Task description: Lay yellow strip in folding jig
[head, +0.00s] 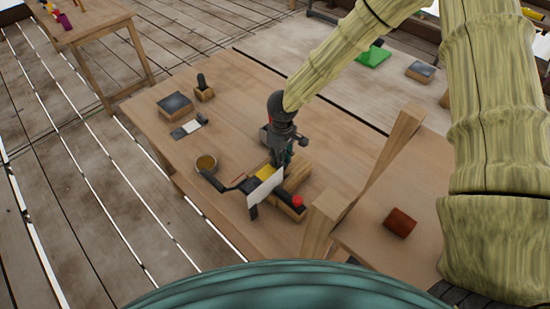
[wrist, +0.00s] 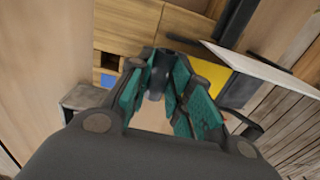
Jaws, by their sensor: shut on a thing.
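The folding jig (head: 293,177) is a wooden block with dark parts near the front of the workbench. The yellow strip (head: 266,173) shows as a flat yellow patch at the jig, partly hidden behind a white panel (head: 264,187); it also shows in the wrist view (wrist: 213,86), beside dark jig parts. My gripper (wrist: 157,84) points down at the jig, with its teal pads closed around a small dark upright piece. That piece looks like a handle or post; whether it is joined to the jig is hard to tell. In the head view my gripper (head: 283,155) hides part of the jig.
Dark-topped blocks (head: 175,105) stand farther back. A wooden post (head: 397,145) rises at right. The bench middle is clear.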

